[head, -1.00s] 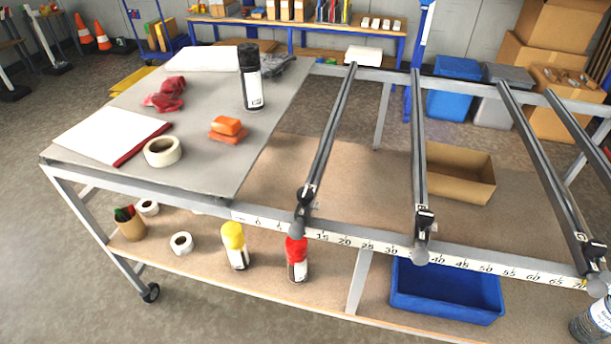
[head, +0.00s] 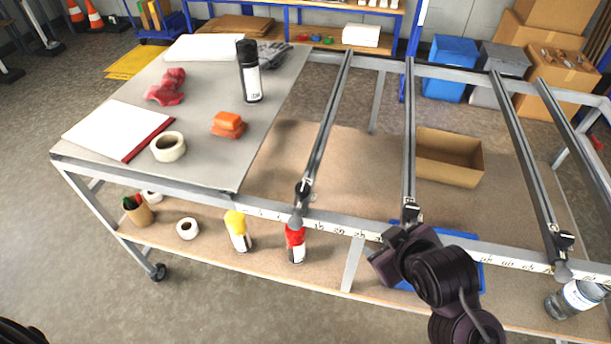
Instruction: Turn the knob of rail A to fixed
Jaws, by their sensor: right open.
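Several grey rails run from the back bar to the front bar of the bench; their labels are too small to read, so I cannot tell which is rail A. The left rail (head: 328,125) has a grey knob (head: 295,221) at its front end. The second rail (head: 409,130) ends at a dark clamp (head: 411,212); its knob is hidden behind my right gripper (head: 388,262). The third rail (head: 520,145) has its knob (head: 562,270) at the right. My right gripper is open, in front of the scale bar at the second rail; its fingertips are hard to make out. My left gripper is out of view.
Bottles and a blue bin (head: 470,275) are on the lower shelf.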

